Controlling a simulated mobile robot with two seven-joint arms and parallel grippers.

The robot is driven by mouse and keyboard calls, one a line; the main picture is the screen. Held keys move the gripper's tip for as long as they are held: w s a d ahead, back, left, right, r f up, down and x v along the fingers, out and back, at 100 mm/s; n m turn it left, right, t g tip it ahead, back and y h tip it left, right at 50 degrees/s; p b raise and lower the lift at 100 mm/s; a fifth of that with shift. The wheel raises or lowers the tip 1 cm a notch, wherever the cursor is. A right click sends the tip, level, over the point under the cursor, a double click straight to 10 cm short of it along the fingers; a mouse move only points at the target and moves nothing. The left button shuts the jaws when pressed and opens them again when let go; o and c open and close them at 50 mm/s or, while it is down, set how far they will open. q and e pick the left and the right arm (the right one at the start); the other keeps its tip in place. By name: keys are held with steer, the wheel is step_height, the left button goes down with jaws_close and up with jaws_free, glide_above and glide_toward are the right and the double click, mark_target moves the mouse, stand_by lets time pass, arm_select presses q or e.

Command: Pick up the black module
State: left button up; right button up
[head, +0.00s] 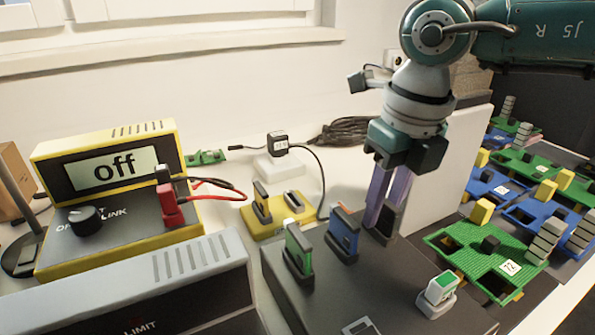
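The black module (388,220) appears as a dark upright piece in a slot at the back right of the dark grey box (340,285). My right gripper (386,218) points down at it, with its purple fingers reaching to the module's level. The fingers hide part of the module. I cannot tell whether they press on it or stand apart around it. A blue module (343,232) and a green module (299,248) stand upright in slots to the left on the same box. My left gripper is not in view.
A white-green switch (440,288) sits on the box's right side. A yellow base (275,218) holds another module at the left. The yellow meter (108,170) reads "off". Green and blue circuit boards (485,255) lie at the right, beside a white panel (450,175).

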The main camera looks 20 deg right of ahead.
jaws_close()
stand_by(1.1)
